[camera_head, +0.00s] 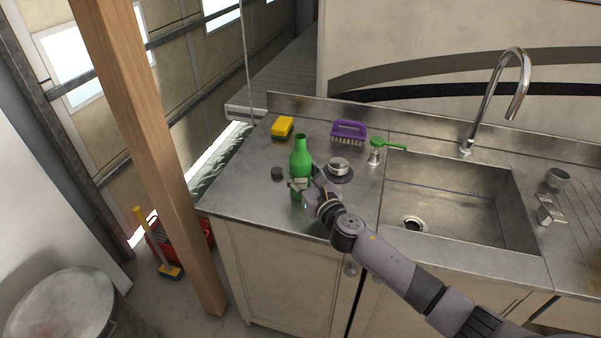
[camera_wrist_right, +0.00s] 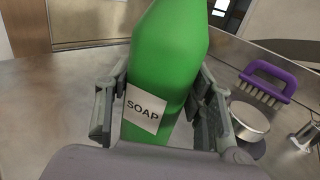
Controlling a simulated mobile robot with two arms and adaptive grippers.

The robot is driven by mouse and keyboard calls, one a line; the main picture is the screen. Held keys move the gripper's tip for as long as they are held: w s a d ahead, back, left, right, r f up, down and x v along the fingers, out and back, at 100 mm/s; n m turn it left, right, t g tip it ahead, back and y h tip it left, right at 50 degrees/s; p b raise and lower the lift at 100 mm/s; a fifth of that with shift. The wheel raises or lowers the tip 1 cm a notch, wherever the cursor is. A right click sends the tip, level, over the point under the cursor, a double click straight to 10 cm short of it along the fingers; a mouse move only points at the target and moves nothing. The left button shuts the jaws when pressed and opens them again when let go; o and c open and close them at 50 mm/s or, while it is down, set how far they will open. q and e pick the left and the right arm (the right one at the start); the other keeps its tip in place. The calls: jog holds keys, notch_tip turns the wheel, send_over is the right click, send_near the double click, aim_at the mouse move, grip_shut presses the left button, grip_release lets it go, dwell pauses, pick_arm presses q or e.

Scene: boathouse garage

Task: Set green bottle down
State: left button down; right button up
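The green bottle (camera_head: 301,158) stands upright over the left part of the steel counter (camera_head: 240,190). In the right wrist view the bottle (camera_wrist_right: 168,62) fills the middle, with a white "SOAP" label facing me. My right gripper (camera_head: 303,185) has its fingers on both sides of the lower body, and they appear to press on it. The gripper also shows in the right wrist view (camera_wrist_right: 160,112). The base of the bottle is hidden by the gripper, so I cannot tell whether it touches the counter. My left gripper is not in view.
A small black disc (camera_head: 277,173) lies left of the bottle, and a round metal piece (camera_head: 339,167) right of it. Behind are a yellow sponge (camera_head: 281,127) and a purple brush (camera_head: 349,131). A green-topped dispenser (camera_head: 388,144) stands by the sink (camera_head: 450,200). The front-left counter is clear.

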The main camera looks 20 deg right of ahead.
jog(key=o, duration=0.5)
jog(key=s, duration=0.4)
jog(key=s+d, duration=0.1)
jog(key=s, duration=0.3)
jog(key=s+d, duration=0.1)
jog(key=s, duration=0.3)
jog(key=shift+c, duration=0.6)
grip_shut()
dwell(0.5)
dwell(1.1)
